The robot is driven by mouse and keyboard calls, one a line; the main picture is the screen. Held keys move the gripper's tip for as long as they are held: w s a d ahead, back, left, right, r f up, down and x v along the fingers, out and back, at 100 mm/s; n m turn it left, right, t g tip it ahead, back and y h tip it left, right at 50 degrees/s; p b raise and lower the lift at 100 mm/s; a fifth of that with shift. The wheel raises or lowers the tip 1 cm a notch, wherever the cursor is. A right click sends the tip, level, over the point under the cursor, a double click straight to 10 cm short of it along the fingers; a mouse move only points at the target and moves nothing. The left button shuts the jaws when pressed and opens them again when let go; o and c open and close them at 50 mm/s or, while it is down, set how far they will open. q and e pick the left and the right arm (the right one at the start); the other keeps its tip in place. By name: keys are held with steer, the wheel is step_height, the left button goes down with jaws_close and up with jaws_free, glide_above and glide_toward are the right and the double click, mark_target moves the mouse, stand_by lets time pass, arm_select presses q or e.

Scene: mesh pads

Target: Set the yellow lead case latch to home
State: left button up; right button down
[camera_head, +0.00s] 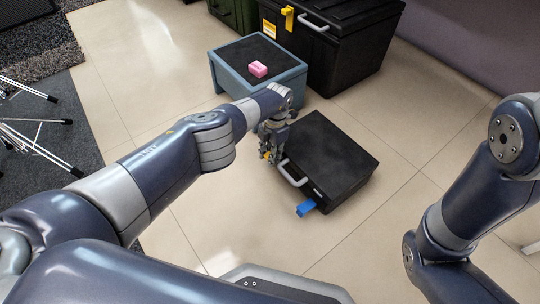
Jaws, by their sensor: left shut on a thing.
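A black case (328,150) lies on the floor in front of a blue-grey stool. Its pale handle (291,174) is on the side facing lower left. A blue latch (306,207) sticks out past the handle's right end. My left gripper (268,156) is at the handle's left end, pointing down, and is shut on a small yellow part (265,155), seemingly the yellow latch. The fingers hide most of this part, so its exact position is unclear. My right arm shows at the right, but its gripper is out of view.
A pink block (258,69) lies on the blue-grey stool (285,81), close behind my left wrist. A large black trunk (345,55) with its own yellow latch (288,18) stands behind. Metal stand legs (35,130) are at left. Floor right of the case is clear.

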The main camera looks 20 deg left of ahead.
stand_by(0.3)
arm_select(q)
steer(key=o, duration=1)
steer(key=shift+f, duration=0.1)
step_height(320, 180, up, 12)
steer(key=w, duration=0.1)
steer(key=shift+d, duration=0.45)
